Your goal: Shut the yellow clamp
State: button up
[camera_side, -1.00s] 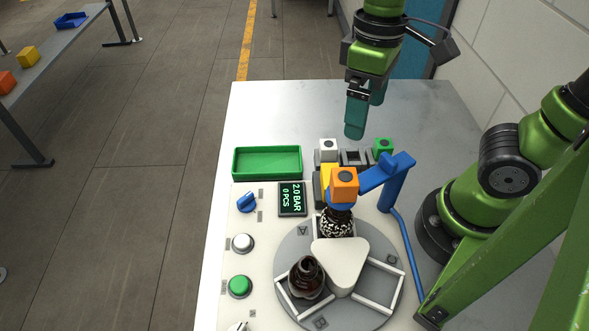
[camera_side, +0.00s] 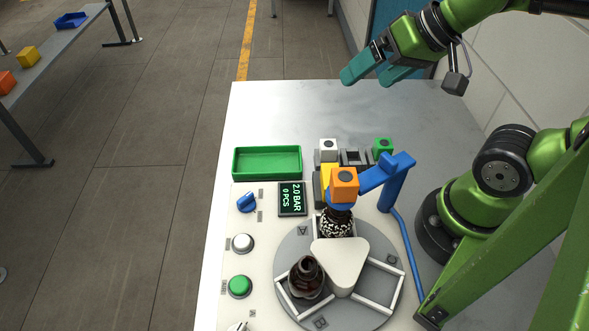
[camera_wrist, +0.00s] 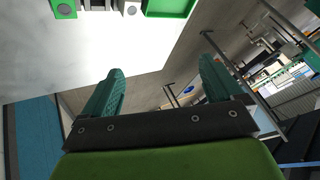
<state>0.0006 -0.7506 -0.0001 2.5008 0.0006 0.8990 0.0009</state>
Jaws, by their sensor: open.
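The yellow clamp (camera_side: 326,180) is in the side view, largely hidden behind an orange block (camera_side: 344,184) on top of the station. How far it is open or shut I cannot tell. A bottle with a black-and-white speckled body (camera_side: 337,224) stands under the orange block. An amber bottle (camera_side: 306,277) stands on the grey turntable (camera_side: 290,246). My gripper (camera_side: 366,78) is high above the far edge of the table, tilted, with teal fingers apart and empty. In the wrist view the open fingers (camera_wrist: 160,85) have nothing between them.
A green tray (camera_side: 267,177), a pressure display (camera_side: 291,198), a blue knob (camera_side: 247,202), a white button (camera_side: 242,243) and a green button (camera_side: 240,286) line the left. A blue arm (camera_side: 388,180) stands right of the clamp. The table's far part (camera_side: 290,110) is clear.

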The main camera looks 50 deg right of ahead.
jog(key=shift+c, duration=0.3)
jog(key=shift+f, duration=0.2)
jog(key=shift+c, duration=1.4)
jog(key=w+f+g, duration=0.1)
jog(key=w+a+g, duration=0.1)
jog(key=w+g, duration=0.1)
jog(key=shift+f, duration=0.4)
jog(key=shift+c, duration=1.2)
jog(key=a+f+m+g, duration=0.1)
jog(key=a+f+g, duration=0.1)
jog(key=f, duration=0.3)
jog(key=s+a+f+m+g, duration=0.1)
jog(key=a+f+m+g, duration=0.1)
jog(key=f, duration=0.3)
jog(key=s+a+f+m+g+y, duration=0.1)
jog(key=a+f+m+g, duration=0.1)
jog(key=f, duration=0.3)
jog(key=shift+s+a+g, duration=0.25)
jog(key=shift+a+g, duration=0.45)
jog(key=shift+a, duration=0.1)
